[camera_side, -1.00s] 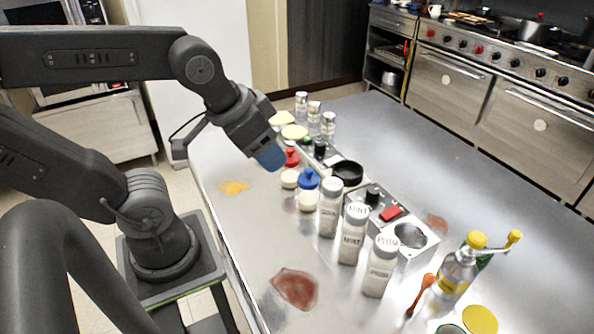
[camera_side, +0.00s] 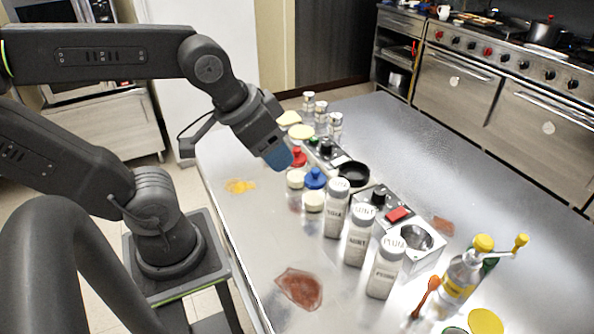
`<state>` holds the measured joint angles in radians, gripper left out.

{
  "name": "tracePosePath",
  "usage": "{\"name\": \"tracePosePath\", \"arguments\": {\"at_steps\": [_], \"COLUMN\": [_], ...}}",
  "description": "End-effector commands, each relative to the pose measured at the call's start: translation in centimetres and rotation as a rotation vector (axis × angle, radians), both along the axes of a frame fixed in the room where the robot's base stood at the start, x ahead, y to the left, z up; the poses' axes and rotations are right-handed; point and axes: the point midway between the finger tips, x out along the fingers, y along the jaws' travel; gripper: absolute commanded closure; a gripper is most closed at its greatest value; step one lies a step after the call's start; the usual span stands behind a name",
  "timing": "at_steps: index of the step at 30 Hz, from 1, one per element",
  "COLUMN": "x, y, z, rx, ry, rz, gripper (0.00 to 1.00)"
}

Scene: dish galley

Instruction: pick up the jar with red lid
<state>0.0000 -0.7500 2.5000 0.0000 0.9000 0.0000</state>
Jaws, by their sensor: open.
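The jar with red lid (camera_side: 296,178) stands upright on the steel table, its pale body below a red knobbed lid. My gripper (camera_side: 279,158), with blue fingertips, points down and right just to the left of the red lid. It is open and appears empty. The gap between its fingers is hard to see from this side. I cannot tell whether it touches the lid or is in front of it. A similar jar with a blue lid (camera_side: 314,196) stands close to the right and nearer the camera.
Several white-capped labelled bottles (camera_side: 360,236) stand in front to the right. A black pan (camera_side: 353,173) and a control panel with a red switch (camera_side: 398,214) lie behind them. Small spice jars (camera_side: 320,115) stand at the back. A yellow spill (camera_side: 239,186) and a red-brown spill (camera_side: 299,288) mark the table.

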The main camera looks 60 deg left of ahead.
Motion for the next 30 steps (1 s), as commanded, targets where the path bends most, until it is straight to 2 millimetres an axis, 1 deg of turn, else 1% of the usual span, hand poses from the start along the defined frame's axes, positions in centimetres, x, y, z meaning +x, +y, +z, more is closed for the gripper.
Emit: {"name": "tracePosePath", "arguments": {"at_steps": [7, 15, 17, 18, 26, 29, 30], "x": [0.0, 0.0, 0.0, 0.0, 0.3, 1.3, 1.9], "y": [0.0, 0.0, 0.0, 0.0, 0.2, 0.9, 1.4], "z": [0.0, 0.0, 0.0, 0.0, 0.1, 0.2, 0.2], "rx": [0.0, 0.0, 0.0, 0.0, 0.014, 0.063, 0.093], "ry": [0.0, 0.0, 0.0, 0.0, 0.009, 0.046, 0.069], "rz": [0.0, 0.0, 0.0, 0.0, -0.016, -0.084, -0.128], "gripper": [0.43, 0.18, 0.12, 0.11, 0.11, 0.11, 0.11]}}
